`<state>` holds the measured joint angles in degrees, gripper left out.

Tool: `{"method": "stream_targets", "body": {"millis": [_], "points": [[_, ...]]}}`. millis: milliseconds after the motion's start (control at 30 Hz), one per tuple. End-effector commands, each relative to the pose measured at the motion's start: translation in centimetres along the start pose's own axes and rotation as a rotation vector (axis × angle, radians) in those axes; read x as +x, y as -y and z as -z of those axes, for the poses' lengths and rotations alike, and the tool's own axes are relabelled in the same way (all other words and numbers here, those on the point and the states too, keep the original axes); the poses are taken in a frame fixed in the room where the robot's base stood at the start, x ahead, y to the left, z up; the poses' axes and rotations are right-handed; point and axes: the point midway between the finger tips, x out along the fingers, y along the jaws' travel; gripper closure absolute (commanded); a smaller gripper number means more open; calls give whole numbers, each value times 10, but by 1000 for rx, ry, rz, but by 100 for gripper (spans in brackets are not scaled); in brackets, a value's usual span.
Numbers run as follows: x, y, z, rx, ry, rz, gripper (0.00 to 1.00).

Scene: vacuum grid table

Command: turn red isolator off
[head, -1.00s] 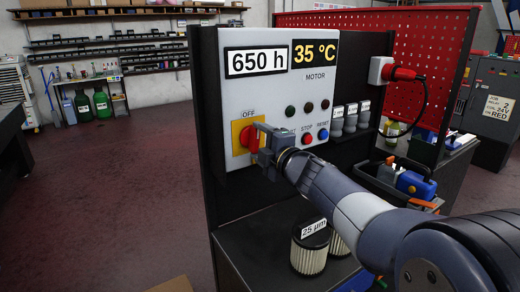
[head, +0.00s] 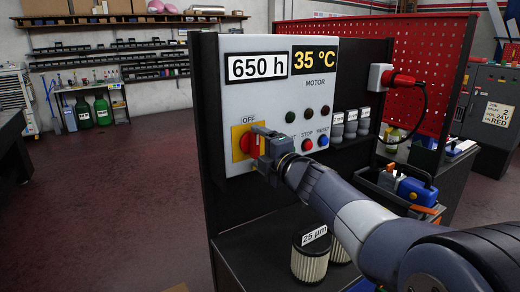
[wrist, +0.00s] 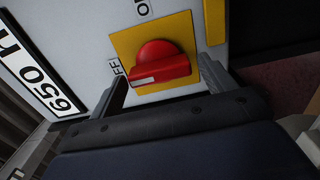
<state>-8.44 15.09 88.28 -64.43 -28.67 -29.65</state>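The red isolator (head: 248,142) is a red rotary knob on a yellow plate on the light grey motor panel, with the word OFF above it. My gripper (head: 262,144) is at the panel in front of the knob. In the wrist view the red knob (wrist: 160,64) lies between my two spread fingers (wrist: 160,82), with a gap to each side. The gripper is open and not closed on the knob. In the wrist view the end of the knob's handle points toward the gripper. The head view partly hides the knob behind a finger.
The panel has a 650 h label (head: 256,66), a 35 °C display (head: 316,57), and a red stop button (head: 307,144). Filter cartridges (head: 309,262) stand on the black shelf below my arm. A red plug (head: 395,78) and tool caddy (head: 412,190) are to the right.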

Motion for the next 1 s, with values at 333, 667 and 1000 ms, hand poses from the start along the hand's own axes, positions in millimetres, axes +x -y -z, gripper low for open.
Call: {"method": "stream_targets", "body": {"millis": [333,667,1000], "points": [[-1,-1,0,2,1,-1,13],[-43,-2,-1,2,4,-3,13],[-98,-1,0,1,2,-2,13]]}}
